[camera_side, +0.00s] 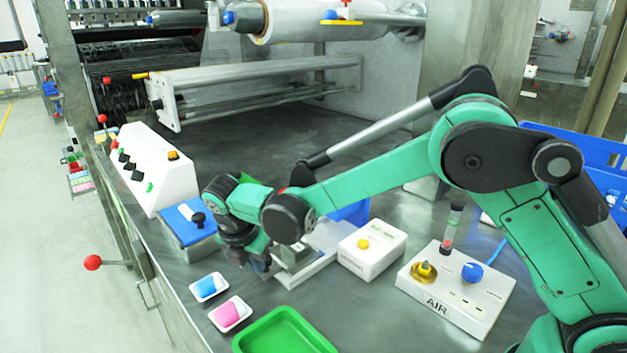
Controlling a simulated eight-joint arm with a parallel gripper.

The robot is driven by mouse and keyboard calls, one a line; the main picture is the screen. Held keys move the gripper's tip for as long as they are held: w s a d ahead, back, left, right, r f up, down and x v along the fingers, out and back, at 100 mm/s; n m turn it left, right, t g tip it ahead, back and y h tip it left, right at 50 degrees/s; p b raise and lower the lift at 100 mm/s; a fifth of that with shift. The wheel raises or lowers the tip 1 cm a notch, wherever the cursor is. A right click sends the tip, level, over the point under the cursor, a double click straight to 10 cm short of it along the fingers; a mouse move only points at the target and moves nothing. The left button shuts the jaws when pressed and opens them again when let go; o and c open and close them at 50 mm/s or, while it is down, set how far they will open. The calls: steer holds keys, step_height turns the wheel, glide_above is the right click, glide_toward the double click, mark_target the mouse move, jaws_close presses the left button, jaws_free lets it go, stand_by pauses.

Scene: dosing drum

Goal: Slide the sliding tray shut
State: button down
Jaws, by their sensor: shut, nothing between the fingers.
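What looks like the sliding tray, a pale grey flat piece with a low edge (308,272), lies on the metal bench left of a white box with a yellow button (371,252). A small grey block shows over it, and my arm hides part of it from above. How far it stands out cannot be told. My gripper (262,268) points down at the left end of this pale piece, with its fingers shut and empty. Whether the fingers touch it cannot be told.
A blue-topped box with a black knob (188,222) stands left of my gripper. Two white dishes, one with blue (209,287) and one with pink (230,314), and a green tray (284,334) lie in front. The AIR box (456,292) stands right.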

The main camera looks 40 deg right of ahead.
glide_toward(313, 244)
steer(key=x, duration=0.5)
steer(key=shift+f, duration=0.2)
steer(key=shift+d, duration=0.1)
